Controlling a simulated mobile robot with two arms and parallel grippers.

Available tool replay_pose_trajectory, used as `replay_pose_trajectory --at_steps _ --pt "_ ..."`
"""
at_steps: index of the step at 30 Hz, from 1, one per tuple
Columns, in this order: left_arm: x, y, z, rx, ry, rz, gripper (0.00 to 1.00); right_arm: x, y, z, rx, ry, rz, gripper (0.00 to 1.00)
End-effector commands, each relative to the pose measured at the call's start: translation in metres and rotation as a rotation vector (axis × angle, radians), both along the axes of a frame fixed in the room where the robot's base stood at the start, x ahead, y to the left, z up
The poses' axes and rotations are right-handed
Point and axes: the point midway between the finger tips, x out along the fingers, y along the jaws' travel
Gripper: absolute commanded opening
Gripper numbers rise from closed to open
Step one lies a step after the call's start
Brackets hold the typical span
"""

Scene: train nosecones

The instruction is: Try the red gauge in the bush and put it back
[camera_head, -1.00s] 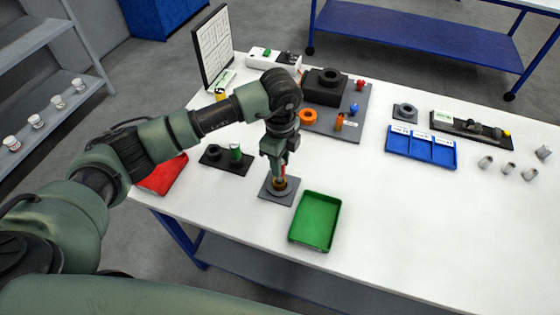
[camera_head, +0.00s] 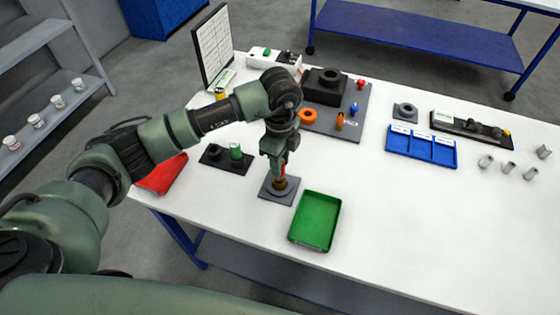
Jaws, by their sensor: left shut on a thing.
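My left gripper (camera_head: 281,172) points down over a small grey square plate (camera_head: 268,193) near the table's front edge. It is shut on the red gauge (camera_head: 284,168), of which only a little red shows between the fingers. The bush (camera_head: 280,184) is a brass-coloured ring on a round grey seat on that plate. The gauge's lower end is at the bush; I cannot tell how deep it sits. A black gauge stand (camera_head: 222,165) to the left holds a green gauge (camera_head: 236,151). My right gripper is not in view.
A green tray (camera_head: 333,223) stands just right of the plate. A grey board (camera_head: 372,100) with colored parts is behind, a blue divided tray (camera_head: 447,153) to the right. The right front table is clear.

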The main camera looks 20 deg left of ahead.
Motion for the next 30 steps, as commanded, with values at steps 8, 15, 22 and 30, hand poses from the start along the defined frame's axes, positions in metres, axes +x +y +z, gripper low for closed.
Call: replay_pose_trajectory --at_steps 8,15,22,30 --pt "0.000 0.000 -0.003 0.000 0.000 0.000 0.00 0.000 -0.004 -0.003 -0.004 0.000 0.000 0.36" --pt "0.000 0.000 -0.007 0.000 0.000 0.000 0.00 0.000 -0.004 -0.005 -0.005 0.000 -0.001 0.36" --pt "0.000 0.000 -0.009 0.000 0.000 0.000 0.00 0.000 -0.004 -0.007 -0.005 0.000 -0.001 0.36" --pt "0.000 0.000 -0.012 0.000 0.000 0.000 0.00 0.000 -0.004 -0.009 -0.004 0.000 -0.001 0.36"
